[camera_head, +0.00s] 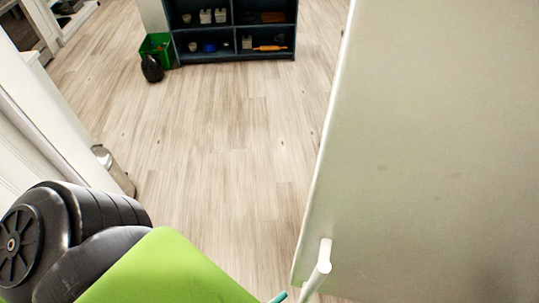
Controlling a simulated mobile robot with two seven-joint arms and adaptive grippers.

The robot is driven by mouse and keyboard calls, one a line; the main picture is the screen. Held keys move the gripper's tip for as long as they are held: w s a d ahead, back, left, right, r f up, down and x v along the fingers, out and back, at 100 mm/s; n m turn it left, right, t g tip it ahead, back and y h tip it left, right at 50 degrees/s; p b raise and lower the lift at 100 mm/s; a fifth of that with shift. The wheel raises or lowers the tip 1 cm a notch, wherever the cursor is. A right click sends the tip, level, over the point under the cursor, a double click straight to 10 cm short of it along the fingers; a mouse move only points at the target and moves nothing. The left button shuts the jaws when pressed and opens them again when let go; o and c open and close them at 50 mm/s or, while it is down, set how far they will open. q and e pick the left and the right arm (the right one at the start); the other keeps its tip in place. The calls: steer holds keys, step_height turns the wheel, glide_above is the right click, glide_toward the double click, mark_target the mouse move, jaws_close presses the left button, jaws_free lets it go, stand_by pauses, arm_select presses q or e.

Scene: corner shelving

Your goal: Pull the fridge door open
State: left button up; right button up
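The fridge door (430,150) is a large pale grey panel filling the right side of the head view. A white bar handle (321,263) stands out near its lower left edge and runs down to the bottom of the picture. My black and green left arm comes in from the lower left. A small teal tip (278,297) shows at the bottom edge, just left of the handle; it may be part of my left gripper, but its fingers cannot be made out. Any contact with the handle is hidden below the picture. My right gripper is not in view.
Wood-plank floor (220,130) lies clear left of the door. A dark blue shelf unit (233,30) stands at the back, with a green bin (156,46) and a black round object (152,68) beside it. A metal cylinder (113,168) stands by the white units at left.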

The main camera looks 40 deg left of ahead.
arm_select(q)
steer(key=shift+v, duration=2.5)
